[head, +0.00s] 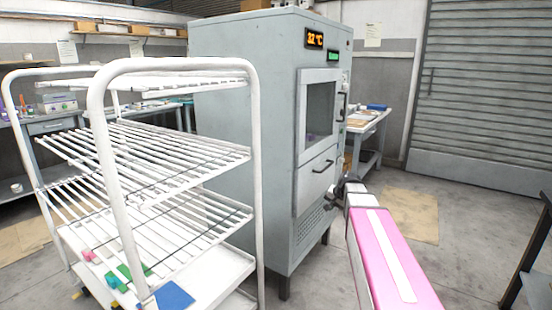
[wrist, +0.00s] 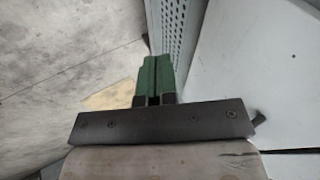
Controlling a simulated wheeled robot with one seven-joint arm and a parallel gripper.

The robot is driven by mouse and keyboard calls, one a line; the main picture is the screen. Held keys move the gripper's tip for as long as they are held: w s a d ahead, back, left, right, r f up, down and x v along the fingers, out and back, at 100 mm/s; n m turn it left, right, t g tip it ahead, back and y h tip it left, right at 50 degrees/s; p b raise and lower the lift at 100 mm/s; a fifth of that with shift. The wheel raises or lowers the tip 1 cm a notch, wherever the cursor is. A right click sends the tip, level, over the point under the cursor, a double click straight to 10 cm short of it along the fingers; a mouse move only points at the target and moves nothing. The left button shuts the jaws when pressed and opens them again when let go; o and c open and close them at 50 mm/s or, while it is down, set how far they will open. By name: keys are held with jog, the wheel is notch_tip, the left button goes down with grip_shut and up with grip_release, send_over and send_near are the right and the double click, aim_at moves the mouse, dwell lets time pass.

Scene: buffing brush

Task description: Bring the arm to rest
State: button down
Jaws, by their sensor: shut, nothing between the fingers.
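My gripper shows in the wrist view (wrist: 153,82) as two green fingers pressed together, with nothing between them. In the head view my pink and white arm reaches forward at the right, and its dark end (head: 347,188) is in front of the grey cabinet (head: 235,130). That end is near the cabinet's lower drawer front; I cannot tell whether it touches. In the wrist view the cabinet's perforated vent panel (wrist: 172,35) is close beside and beyond the fingers. No brush can be made out in either view.
A white wire rack cart (head: 180,66) stands at the left, with small coloured items on its lower shelf. A side table (head: 372,122) stands behind the cabinet at the right. A roller shutter (head: 480,90) closes the back right. Floor is open right of the cabinet.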

jog(key=s+a+f+n+g+h, duration=0.1)
jog(key=s+f, duration=0.3)
jog(key=s, duration=0.4)
jog(key=s+a+f+n+g+h, duration=0.1)
jog(key=s+a+f+n+g, duration=0.1)
jog(key=s+f, duration=0.3)
jog(key=s+a+f+n+g+h, duration=0.1)
jog(key=s+f, duration=0.4)
jog(key=s, duration=0.5)
jog(key=shift+s+a+n+g, duration=0.3)
jog(key=shift+a+n+g, duration=0.15)
jog(key=shift+n, duration=0.35)
